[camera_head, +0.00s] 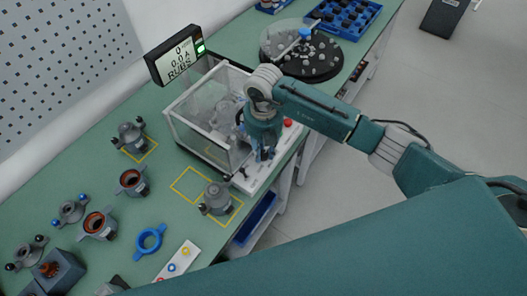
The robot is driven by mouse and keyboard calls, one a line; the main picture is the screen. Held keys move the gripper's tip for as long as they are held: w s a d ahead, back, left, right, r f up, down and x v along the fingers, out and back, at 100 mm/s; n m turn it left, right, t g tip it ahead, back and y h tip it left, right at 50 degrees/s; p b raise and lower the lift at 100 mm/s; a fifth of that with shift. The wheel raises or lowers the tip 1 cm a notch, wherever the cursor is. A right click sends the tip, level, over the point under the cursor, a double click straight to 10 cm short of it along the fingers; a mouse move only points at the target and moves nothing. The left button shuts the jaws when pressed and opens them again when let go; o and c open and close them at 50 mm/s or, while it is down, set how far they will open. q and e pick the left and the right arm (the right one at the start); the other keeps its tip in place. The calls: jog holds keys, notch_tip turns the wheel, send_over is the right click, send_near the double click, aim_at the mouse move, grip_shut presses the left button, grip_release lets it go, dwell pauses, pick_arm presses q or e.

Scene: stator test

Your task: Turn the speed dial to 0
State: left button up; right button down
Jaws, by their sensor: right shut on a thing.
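The test rig has a clear-walled box (205,115) with a white control panel (262,180) along its front right side. My right gripper (262,153) points down onto this panel and is shut on the speed dial, which the fingers hide. The dial's pointer and scale cannot be read. A display (177,55) behind the box shows "0", "0.0 A" and a word like "RUBS", with a green light (200,47) at its right edge. A red button (288,122) sits on the panel beyond the gripper. My left gripper is not in view.
A dark motor part (216,197) stands on a yellow-marked square near the table's front edge. Several other motor parts, a blue ring (149,241) and a white strip with coloured rings (178,263) lie to the left. A round turntable (301,50) and blue tray (345,16) stand at the back.

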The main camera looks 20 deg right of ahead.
jog(key=c, duration=1.4)
grip_release()
jog(key=shift+w+d+r, duration=0.1)
jog(key=shift+w, duration=0.05)
jog(key=shift+c, duration=0.2)
